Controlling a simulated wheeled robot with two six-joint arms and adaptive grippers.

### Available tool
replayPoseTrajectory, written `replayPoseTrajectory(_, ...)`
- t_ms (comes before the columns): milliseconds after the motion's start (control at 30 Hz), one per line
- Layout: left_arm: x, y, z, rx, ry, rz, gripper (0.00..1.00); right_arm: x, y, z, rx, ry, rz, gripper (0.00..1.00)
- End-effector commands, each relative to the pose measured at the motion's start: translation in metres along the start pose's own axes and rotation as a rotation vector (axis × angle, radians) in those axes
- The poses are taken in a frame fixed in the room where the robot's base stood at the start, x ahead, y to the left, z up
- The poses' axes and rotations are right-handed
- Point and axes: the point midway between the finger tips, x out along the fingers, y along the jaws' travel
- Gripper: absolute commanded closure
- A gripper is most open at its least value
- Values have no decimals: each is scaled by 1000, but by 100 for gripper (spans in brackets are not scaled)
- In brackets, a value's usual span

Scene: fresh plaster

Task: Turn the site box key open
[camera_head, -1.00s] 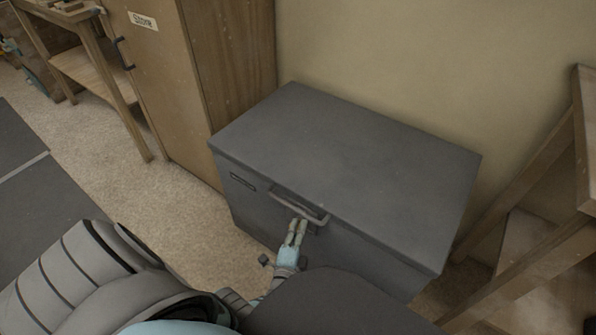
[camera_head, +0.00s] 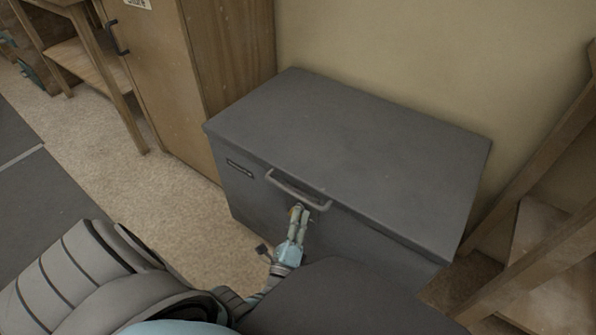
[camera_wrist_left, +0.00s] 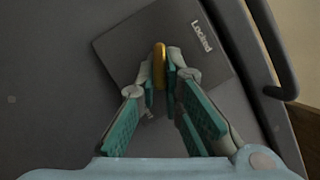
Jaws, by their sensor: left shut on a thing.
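The site box (camera_head: 350,140) is a dark grey chest with its lid down, in the middle of the head view. A dark lock plate (camera_wrist_left: 118,45) on its front carries the word "Locked" in the left wrist view. The yellow key (camera_wrist_left: 159,66) stands out from this plate. My left gripper (camera_wrist_left: 160,88) is shut on the key, one finger on each side. In the head view the left gripper (camera_head: 298,212) is at the box front, just below the handle (camera_head: 297,190), and hides most of the key and plate. My right gripper is not in view.
A wooden cupboard (camera_head: 165,80) stands against the box's left side. A wooden frame with steps (camera_head: 540,240) is close on the right. A plain wall (camera_head: 420,50) is behind. Open floor (camera_head: 130,195) lies at the front left.

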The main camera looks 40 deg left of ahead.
Motion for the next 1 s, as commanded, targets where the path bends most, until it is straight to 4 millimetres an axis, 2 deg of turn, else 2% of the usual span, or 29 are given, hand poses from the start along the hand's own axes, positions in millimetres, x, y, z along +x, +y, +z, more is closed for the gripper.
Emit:
replayPoseTrajectory(433,0,0,0,10,1,-4,100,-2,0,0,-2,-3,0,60)
replayPoseTrajectory(467,1,0,0,10,1,-4,87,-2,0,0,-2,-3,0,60)
replayPoseTrajectory(567,0,0,0,9,0,-4,72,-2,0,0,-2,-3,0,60)
replayPoseTrajectory(1000,0,0,0,8,0,-4,72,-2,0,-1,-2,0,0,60)
